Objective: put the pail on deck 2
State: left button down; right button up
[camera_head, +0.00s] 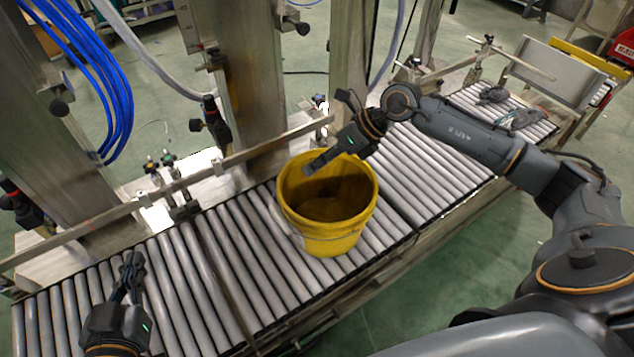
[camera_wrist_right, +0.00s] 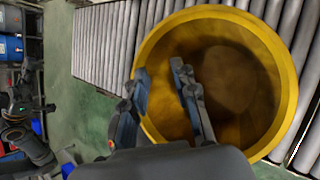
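A yellow pail (camera_head: 331,240) stands upright on the roller conveyor (camera_head: 235,260), its open top facing up and brownish inside. In the right wrist view the pail (camera_wrist_right: 284,75) fills the right half. My right gripper (camera_head: 313,165) reaches over the pail's back rim from the right. Its two fingers (camera_wrist_right: 160,78) are apart with nothing held between them; one overlaps the rim, the other lies over the opening. I cannot tell whether they touch it. My left gripper (camera_head: 133,264) hangs over the left rollers, away from the pail; its finger gap is unclear. No label marks deck 2.
A metal guide rail (camera_head: 240,157) and upright posts (camera_head: 238,75) stand behind the conveyor. Dark items (camera_head: 517,118) lie on rollers at the far right. Rollers left of the pail are mostly clear. Blue hoses (camera_head: 105,75) hang at the upper left.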

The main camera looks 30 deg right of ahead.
jog(key=a+y, duration=0.1)
jog(key=a, duration=0.2)
jog(key=s+a+r+y, duration=0.1)
jog(key=a, duration=0.2)
jog(key=s+a+y, duration=0.1)
jog(key=a, duration=0.2)
jog(key=shift+s+a+r+m+y, duration=0.2)
jog(key=shift+a+r+m+y, duration=0.1)
jog(key=shift+r+y, duration=0.1)
jog(key=s+a+r+m+t+y, duration=0.3)
jog(key=a+r+m+t+y, duration=0.3)
jog(key=a+r+m+t, duration=0.45)
jog(key=s+d+f+m+h, duration=0.2)
jog(key=d+f+m+h, duration=0.2)
jog(key=m, duration=1)
jog(key=s+d+f+m+h, duration=0.3)
jog(key=d+f+m+h, duration=0.2)
jog(key=m+h, duration=0.5)
jog(key=d+m+t, duration=0.1)
jog(key=d+m, duration=0.1)
jog(key=m, duration=0.1)
jog(key=shift+m, duration=0.35)
